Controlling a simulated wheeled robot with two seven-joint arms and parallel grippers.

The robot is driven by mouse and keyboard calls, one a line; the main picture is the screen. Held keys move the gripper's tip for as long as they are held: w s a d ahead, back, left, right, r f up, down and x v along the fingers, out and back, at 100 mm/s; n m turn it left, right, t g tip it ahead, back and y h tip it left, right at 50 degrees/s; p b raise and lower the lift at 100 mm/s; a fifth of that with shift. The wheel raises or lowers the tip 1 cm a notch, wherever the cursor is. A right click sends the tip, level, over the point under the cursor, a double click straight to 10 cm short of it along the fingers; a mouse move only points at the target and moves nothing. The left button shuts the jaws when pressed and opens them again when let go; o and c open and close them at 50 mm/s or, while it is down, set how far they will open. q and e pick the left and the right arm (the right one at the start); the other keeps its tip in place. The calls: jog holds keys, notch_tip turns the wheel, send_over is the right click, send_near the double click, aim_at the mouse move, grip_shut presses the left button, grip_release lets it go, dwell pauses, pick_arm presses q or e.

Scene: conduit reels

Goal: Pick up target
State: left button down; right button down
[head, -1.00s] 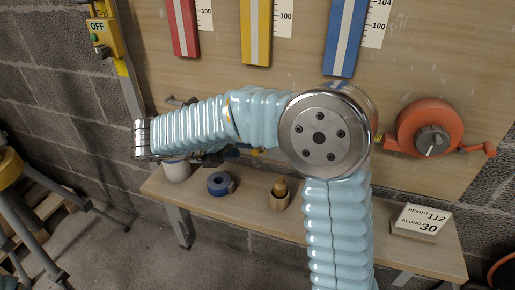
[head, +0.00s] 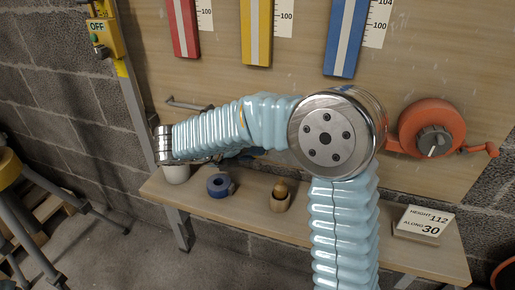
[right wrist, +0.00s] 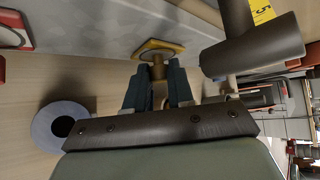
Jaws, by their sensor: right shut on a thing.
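The target, a small plate with a yellow frame (right wrist: 160,46) on a brass-coloured stem (right wrist: 158,71), shows in the right wrist view. My right gripper (right wrist: 158,88) is shut on its stem, one dark finger on each side. In the head view my right arm reaches in from the right and bends left in front of the board. Its blue-sleeved forearm hides most of the gripper and the target there. My left gripper is in neither view.
The wooden bench (head: 350,236) carries a white pot (head: 177,173), a blue tape roll (head: 220,186), a wooden cup (head: 280,196) and a sign (head: 422,222). The board holds an orange reel (head: 432,128) and a grey rod (head: 187,105). A dark cylinder (right wrist: 258,50) is close to the right gripper.

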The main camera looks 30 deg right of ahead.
jog(key=s+f+p+v, duration=0.1)
jog(key=s+p+v, duration=0.1)
jog(key=v, duration=0.8)
jog(key=s+a+f+p+v, duration=0.1)
jog(key=p+v, duration=0.3)
jog(key=v, duration=0.7)
jog(key=shift+s+f, duration=0.15)
jog(key=shift+s, duration=0.5)
